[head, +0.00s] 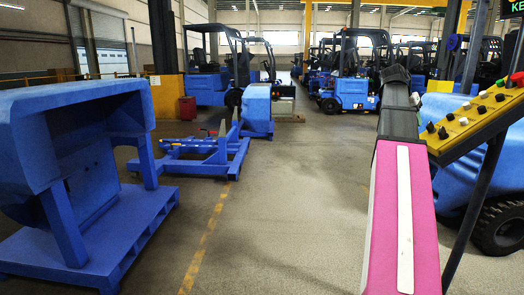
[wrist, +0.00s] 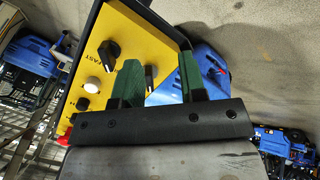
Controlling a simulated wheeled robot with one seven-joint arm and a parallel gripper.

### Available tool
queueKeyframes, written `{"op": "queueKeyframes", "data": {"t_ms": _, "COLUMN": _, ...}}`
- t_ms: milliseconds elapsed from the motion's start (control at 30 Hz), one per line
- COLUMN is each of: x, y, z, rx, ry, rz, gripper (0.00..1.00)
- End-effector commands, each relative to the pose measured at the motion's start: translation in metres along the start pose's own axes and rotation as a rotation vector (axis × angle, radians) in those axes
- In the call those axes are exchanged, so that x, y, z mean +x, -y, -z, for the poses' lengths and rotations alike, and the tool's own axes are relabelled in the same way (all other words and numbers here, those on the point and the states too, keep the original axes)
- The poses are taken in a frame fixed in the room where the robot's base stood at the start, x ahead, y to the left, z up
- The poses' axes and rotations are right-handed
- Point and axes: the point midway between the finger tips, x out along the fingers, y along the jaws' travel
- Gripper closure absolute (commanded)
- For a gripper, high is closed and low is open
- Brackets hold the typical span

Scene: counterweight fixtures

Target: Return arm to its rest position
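My gripper (wrist: 160,63) shows in the wrist view as two green fingers, standing apart with nothing held between them. It is open and faces a yellow control panel (wrist: 132,28). A black knob (wrist: 150,78) on the panel shows in the gap between the fingers; whether a finger touches it cannot be told. Another black knob (wrist: 108,52), by the word FAST, and a white button (wrist: 93,84) are left of the fingers. In the head view, my pink and grey arm reaches up the right side, beside the yellow panel (head: 476,120); the fingers cannot be made out there.
A blue counterweight on a pallet base (head: 75,150) stands at the left. A low blue frame (head: 195,155) lies beyond it. Blue forklifts (head: 355,75) stand at the back. A blue vehicle body with a black wheel (head: 502,228) is close on the right. The middle floor is clear.

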Motion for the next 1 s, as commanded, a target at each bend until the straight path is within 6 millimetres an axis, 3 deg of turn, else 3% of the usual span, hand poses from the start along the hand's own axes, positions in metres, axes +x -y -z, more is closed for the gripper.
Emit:
{"op": "queueKeyframes", "data": {"t_ms": 100, "x": 0.033, "y": 0.046, "z": -0.021, "rx": -0.086, "ry": 0.002, "rz": 0.036, "gripper": 0.62}}
{"op": "queueKeyframes", "data": {"t_ms": 267, "x": 0.071, "y": 0.102, "z": -0.049, "rx": -0.191, "ry": 0.003, "rz": 0.088, "gripper": 0.62}}
{"op": "queueKeyframes", "data": {"t_ms": 500, "x": 0.123, "y": 0.178, "z": -0.103, "rx": -0.337, "ry": 0.008, "rz": 0.169, "gripper": 0.62}}
{"op": "queueKeyframes", "data": {"t_ms": 800, "x": 0.181, "y": 0.259, "z": -0.187, "rx": -0.501, "ry": 0.025, "rz": 0.271, "gripper": 0.62}}
{"op": "queueKeyframes", "data": {"t_ms": 1000, "x": 0.216, "y": 0.3, "z": -0.25, "rx": -0.598, "ry": 0.042, "rz": 0.338, "gripper": 0.62}}
